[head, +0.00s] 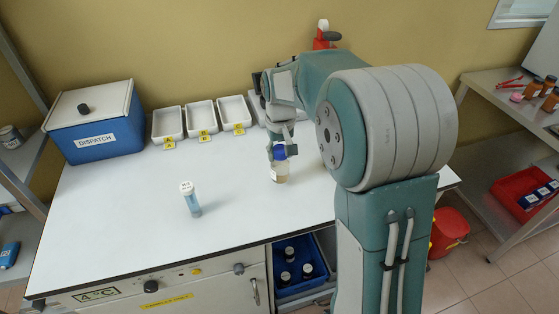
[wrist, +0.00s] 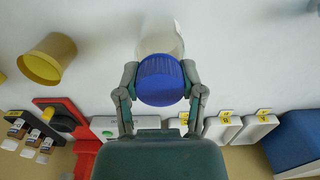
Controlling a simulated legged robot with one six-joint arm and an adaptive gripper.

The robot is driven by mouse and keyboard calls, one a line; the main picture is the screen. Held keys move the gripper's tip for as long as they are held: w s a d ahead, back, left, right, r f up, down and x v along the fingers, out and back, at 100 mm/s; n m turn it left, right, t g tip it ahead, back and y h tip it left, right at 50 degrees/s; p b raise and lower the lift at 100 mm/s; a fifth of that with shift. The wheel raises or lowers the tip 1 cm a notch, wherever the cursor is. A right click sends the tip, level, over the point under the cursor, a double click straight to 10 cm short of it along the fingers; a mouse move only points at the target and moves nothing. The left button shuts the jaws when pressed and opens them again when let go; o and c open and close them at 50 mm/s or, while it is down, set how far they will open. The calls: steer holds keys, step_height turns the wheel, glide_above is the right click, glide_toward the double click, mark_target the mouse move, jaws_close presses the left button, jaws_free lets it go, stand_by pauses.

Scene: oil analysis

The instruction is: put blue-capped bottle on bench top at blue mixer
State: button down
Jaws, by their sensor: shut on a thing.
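The blue-capped bottle (head: 280,173) is upright at the bench top (head: 240,215), right of the middle. It is clear with pale yellowish contents. My gripper (head: 279,150) reaches down to it from behind. In the wrist view, my gripper (wrist: 160,76) has one finger on each side of the blue cap (wrist: 160,82) and is shut on the bottle. The bottle's base looks at or very near the bench surface; I cannot tell if it touches. I cannot make out a blue mixer in either view; my arm hides part of the bench's right side.
Three white trays (head: 201,115) and a blue DISPATCH box (head: 102,142) stand at the back. The wrist view shows a yellow cup (wrist: 47,58) and a red stand (wrist: 68,118). The bench's front left is clear.

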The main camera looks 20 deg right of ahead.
mark_target(279, 162)
steer(key=shift+w+f, duration=0.25)
steer(key=shift+f, duration=1.55)
steer(key=shift+c, duration=1)
jaws_free()
steer(key=shift+f, duration=0.1)
